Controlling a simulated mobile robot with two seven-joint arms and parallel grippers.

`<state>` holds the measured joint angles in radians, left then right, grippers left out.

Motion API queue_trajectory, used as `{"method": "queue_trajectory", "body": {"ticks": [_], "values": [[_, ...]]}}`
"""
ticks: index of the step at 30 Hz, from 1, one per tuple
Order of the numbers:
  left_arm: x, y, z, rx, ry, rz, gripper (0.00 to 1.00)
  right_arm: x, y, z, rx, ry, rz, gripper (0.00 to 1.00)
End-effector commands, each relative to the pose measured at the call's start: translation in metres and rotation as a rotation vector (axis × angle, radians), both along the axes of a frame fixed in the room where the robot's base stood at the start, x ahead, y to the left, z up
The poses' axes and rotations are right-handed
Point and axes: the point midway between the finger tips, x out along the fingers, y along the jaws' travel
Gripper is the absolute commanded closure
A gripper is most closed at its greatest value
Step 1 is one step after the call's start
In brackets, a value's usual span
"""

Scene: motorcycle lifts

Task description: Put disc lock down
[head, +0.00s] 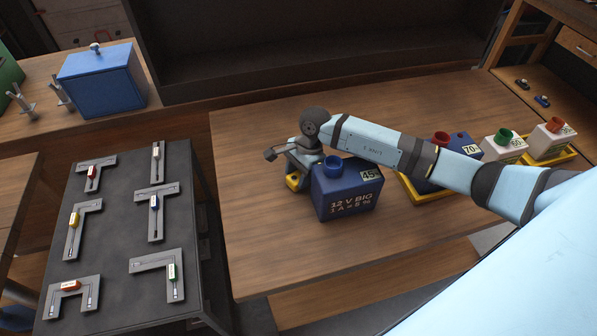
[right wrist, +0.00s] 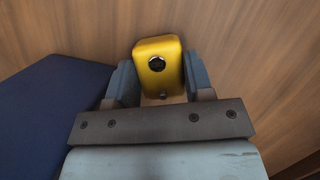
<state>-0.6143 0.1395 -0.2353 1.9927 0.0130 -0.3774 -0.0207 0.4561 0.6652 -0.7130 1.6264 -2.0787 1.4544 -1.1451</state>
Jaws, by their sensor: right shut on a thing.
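The disc lock (right wrist: 158,62) is a yellow block with a round dark keyhole. In the right wrist view it sits between the two fingers of my right gripper (right wrist: 157,85), which is shut on it. In the head view the yellow lock (head: 293,181) shows low at the tip of my right gripper (head: 296,172), just left of a blue battery. It is close to the wooden table (head: 260,245); I cannot tell whether it touches the top. My left gripper is not in view.
The blue battery (head: 345,190), marked 45, stands right beside the gripper. Yellow trays (head: 413,196) with more batteries stand to the right. A dark stand (head: 120,222) with several L- and T-shaped pieces is at the left. The table's front left is clear.

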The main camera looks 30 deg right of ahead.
Motion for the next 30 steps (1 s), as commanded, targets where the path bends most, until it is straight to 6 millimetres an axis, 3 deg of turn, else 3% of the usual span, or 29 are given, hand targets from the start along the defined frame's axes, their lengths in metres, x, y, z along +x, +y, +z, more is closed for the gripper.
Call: {"method": "queue_trajectory", "body": {"ticks": [9, 10, 12, 13, 24, 30], "values": [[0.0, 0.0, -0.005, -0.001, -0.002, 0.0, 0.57, 0.001, 0.0, -0.003, 0.0, -0.003, 0.0, 0.87], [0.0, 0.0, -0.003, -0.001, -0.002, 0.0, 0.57, 0.001, 0.0, -0.002, 0.0, -0.002, -0.001, 0.45], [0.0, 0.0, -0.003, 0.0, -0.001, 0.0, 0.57, 0.001, 0.0, -0.001, 0.0, -0.002, -0.001, 0.29], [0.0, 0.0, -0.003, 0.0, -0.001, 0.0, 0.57, 0.001, 0.0, -0.001, 0.0, -0.002, -0.001, 0.27], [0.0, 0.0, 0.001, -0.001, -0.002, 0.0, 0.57, 0.001, -0.001, 0.005, 0.0, -0.003, -0.001, 0.27], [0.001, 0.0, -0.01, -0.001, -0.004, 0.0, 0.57, 0.004, -0.013, 0.038, -0.002, -0.008, 0.0, 0.27]]}}
